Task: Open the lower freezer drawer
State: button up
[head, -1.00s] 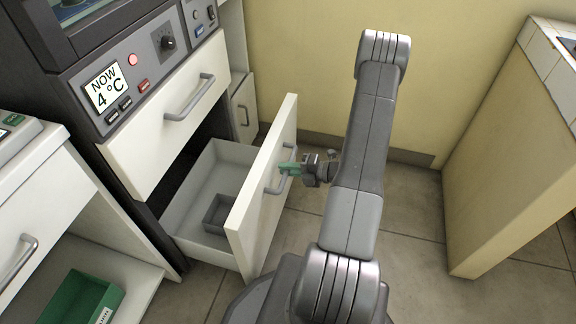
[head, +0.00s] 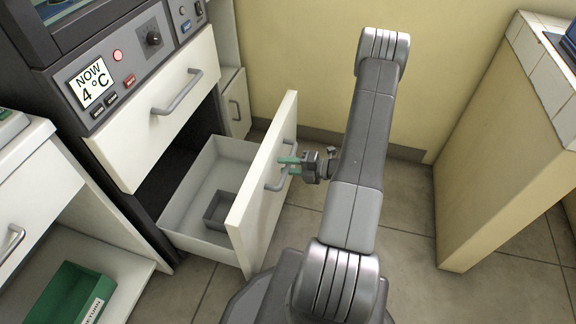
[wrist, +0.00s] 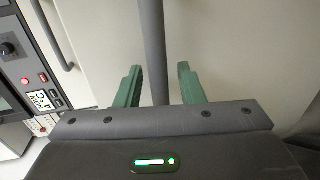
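The lower drawer (head: 258,190), under the 4 °C panel, stands pulled far out, showing its grey inside (head: 195,195). Its front has a grey bar handle (head: 273,184). My gripper (head: 289,165) is at this handle, with its two green fingers apart. In the wrist view the handle bar (wrist: 154,50) runs between the fingers of my gripper (wrist: 162,85), with a gap on each side. The fingers do not appear to press on the bar. The upper drawer (head: 160,115) is shut.
A small grey box (head: 220,210) lies in the open drawer. A green bin (head: 70,295) sits on a low shelf at the left. A tiled counter (head: 500,170) stands at the right. Floor is free between the drawer and the counter.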

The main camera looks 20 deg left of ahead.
jog(key=p+v, duration=0.2)
jog(key=v, duration=1.1)
jog(key=shift+d+p, duration=0.3)
jog(key=shift+d, duration=0.1)
jog(key=shift+a, duration=0.1)
jog(key=b+x, duration=0.2)
jog(key=x, duration=1.1)
jog(key=shift+b, duration=0.3)
jog(key=shift+a, duration=0.45)
jog(key=shift+r, duration=0.1)
